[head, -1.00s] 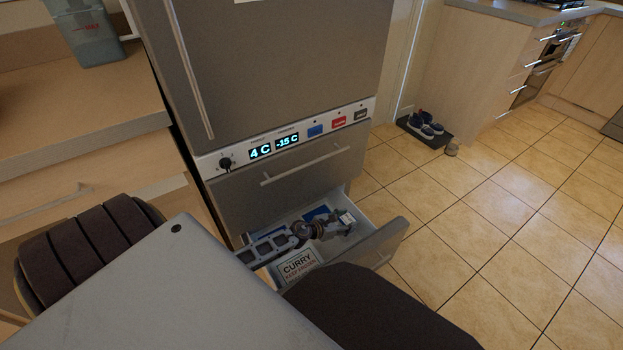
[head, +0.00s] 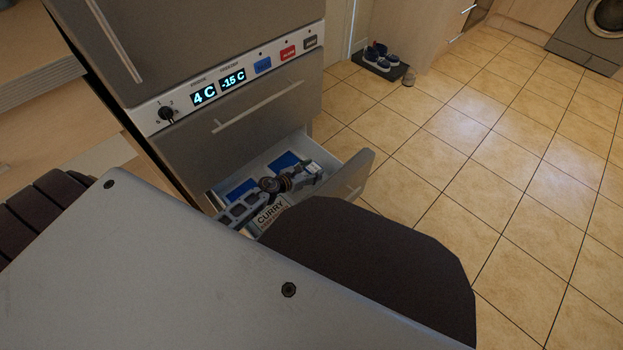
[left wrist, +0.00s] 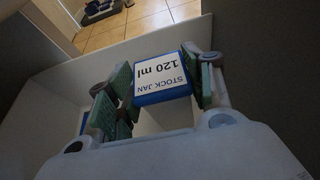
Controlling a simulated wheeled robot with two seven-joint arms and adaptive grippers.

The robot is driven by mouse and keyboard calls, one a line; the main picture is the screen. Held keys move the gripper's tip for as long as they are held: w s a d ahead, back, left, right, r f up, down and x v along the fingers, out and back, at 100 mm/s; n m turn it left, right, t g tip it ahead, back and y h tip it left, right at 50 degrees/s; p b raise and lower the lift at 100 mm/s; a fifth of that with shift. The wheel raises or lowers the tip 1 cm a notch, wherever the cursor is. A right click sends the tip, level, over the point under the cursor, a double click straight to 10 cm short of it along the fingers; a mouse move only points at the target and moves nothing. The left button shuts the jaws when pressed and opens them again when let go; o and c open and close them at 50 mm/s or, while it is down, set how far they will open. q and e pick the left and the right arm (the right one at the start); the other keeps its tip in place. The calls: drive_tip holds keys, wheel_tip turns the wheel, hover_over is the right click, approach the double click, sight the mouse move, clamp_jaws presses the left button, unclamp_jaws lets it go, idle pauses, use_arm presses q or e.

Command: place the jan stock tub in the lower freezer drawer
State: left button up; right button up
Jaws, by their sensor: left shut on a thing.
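The jan stock tub (left wrist: 163,80) has a blue edge and a white label reading "STOCK JAN 120 ml". My left gripper (left wrist: 165,90) is shut on it, with a green-padded finger on each side. In the head view my left gripper (head: 310,174) is inside the open lower freezer drawer (head: 357,174), towards its front right. Whether the tub touches the drawer floor I cannot tell. My right gripper is not in view.
The drawer also holds a white box marked CURRY (head: 271,214) and blue-topped items (head: 286,160) beside and behind my left arm. The freezer's closed upper drawer (head: 235,125) is above. Shoes on a dark mat (head: 380,62) lie on the tiled floor; the floor to the right is clear.

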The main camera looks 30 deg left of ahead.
use_arm(q)
drive_tip(key=shift+f, duration=0.3)
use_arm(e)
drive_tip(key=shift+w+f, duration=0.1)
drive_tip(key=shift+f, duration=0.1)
use_arm(q)
drive_tip(key=shift+f+b, duration=0.8)
drive_tip(key=shift+f, duration=0.05)
drive_tip(key=shift+f+b, duration=0.7)
drive_tip(key=shift+f, duration=0.2)
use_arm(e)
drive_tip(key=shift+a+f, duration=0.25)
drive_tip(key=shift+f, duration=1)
use_arm(q)
drive_tip(key=shift+f, duration=0.1)
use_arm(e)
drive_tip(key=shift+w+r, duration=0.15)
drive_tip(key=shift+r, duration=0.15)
use_arm(q)
drive_tip(key=o, duration=1.6)
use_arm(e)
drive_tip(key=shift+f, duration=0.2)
